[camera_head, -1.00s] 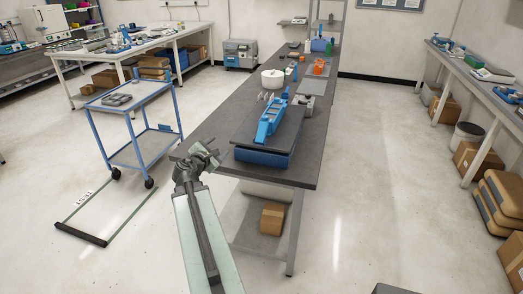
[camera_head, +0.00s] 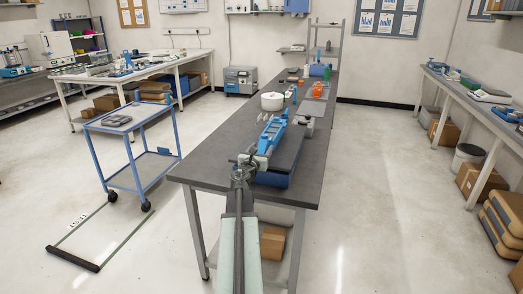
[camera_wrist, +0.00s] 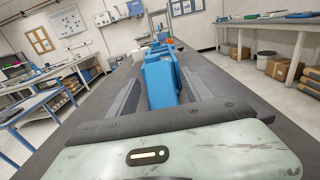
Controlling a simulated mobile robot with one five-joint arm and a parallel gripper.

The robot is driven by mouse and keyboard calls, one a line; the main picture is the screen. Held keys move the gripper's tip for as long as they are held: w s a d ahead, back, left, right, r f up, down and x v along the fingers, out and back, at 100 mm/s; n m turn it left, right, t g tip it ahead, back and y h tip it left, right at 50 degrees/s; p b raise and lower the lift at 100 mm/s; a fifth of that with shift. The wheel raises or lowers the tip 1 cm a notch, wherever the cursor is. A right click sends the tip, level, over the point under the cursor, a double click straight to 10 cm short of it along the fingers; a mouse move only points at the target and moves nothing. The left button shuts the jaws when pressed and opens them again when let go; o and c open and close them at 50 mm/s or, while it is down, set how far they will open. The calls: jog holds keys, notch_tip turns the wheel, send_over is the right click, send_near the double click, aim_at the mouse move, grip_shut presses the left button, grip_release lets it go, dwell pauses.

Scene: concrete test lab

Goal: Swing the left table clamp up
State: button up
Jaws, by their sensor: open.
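A long blue fixture (camera_head: 269,137) stands on a dark slab with a blue base (camera_head: 272,178) at the near end of the long grey table. It also fills the middle of the wrist view (camera_wrist: 160,78). I cannot make out a separate left clamp or its lever angle. My gripper (camera_head: 243,167) is open at the near left corner of the slab, in front of the fixture's near end. My arm hides part of the near table edge. Whether the gripper touches the fixture cannot be told.
A white round tub (camera_head: 272,102), orange items (camera_head: 317,89) and small bottles stand farther along the long table (camera_head: 213,157). A blue trolley (camera_head: 128,128) stands to the left. A side bench (camera_head: 470,92) runs along the right wall.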

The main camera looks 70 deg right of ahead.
jog(key=shift+d, duration=0.35)
grip_shut()
dwell(1.1)
